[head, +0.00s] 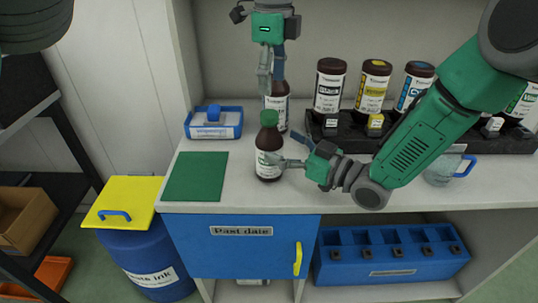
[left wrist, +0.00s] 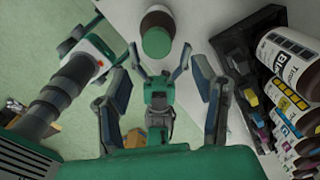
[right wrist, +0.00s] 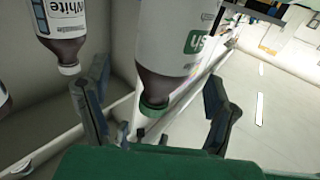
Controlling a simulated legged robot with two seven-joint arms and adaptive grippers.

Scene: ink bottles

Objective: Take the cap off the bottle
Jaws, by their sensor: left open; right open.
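The dark brown bottle (head: 268,150) with a white label and a green cap (head: 270,117) stands upright near the counter's front edge. The cap is on. In the left wrist view the cap (left wrist: 156,42) is seen from above, ahead of my left gripper. My left gripper (head: 268,88) points down above the cap, open and empty. My right gripper (head: 282,162) comes from the right at the bottle's body, open, its fingers around or just beside it; contact cannot be told. In the right wrist view the bottle (right wrist: 172,60) appears inverted between the open fingers (right wrist: 153,100).
A second brown bottle (head: 281,105) stands just behind, labelled White (right wrist: 68,15). A black rack (head: 345,138) with several ink bottles is at the right. A blue-edged box (head: 213,124) and green mat (head: 196,177) lie left. A jug (head: 440,175) stands right.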

